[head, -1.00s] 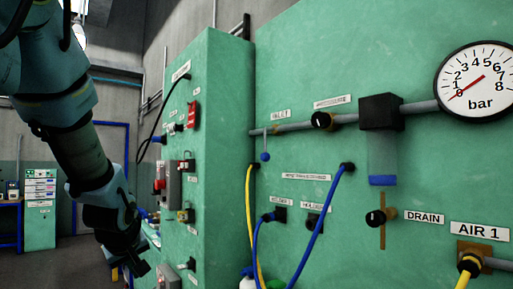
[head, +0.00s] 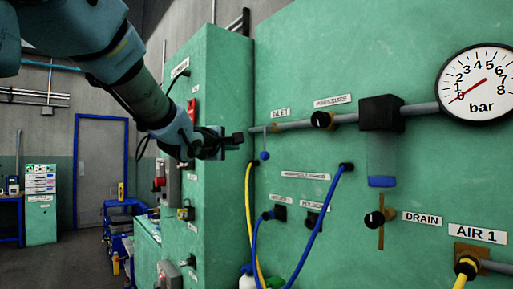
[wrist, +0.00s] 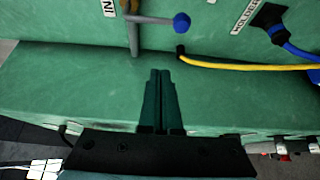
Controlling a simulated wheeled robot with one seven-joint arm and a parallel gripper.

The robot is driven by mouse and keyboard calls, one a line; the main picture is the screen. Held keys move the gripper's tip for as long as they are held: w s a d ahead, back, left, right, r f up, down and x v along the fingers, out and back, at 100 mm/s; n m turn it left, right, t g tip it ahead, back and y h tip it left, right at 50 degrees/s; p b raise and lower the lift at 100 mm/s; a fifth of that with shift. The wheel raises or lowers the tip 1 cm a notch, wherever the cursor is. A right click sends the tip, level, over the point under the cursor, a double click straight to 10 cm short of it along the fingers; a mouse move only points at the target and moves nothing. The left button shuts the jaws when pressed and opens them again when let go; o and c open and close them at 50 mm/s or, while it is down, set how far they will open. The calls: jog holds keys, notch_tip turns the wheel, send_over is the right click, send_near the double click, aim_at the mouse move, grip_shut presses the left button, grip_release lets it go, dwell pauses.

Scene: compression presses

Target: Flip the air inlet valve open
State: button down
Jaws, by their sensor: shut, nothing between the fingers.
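The air inlet valve is a thin lever with a blue ball end (head: 265,156), hanging straight down from the grey pipe (head: 290,125) below the INLET label (head: 280,112) in the head view. In the wrist view its blue knob (wrist: 182,22) sits at the top, with the lever running from the pipe (wrist: 133,35) toward the right. My gripper (head: 238,139) is just left of the lever in the head view, apart from it. In the wrist view its two fingers (wrist: 160,75) are together and empty, pointing toward the pipe end.
A yellow hose (head: 249,200) and a blue hose (head: 322,220) hang below the valve. A black pressure knob (head: 321,121) and a filter bowl (head: 382,155) are on the pipe to the right. A green cabinet (head: 215,90) stands behind my gripper.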

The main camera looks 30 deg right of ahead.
jog(key=w+d+p, duration=0.2)
jog(key=w+d, duration=0.1)
jog(key=d, duration=0.6)
jog(key=shift+s+d, duration=0.1)
dwell(0.6)
jog(key=shift+s+n, duration=0.1)
jog(key=shift+n, duration=0.2)
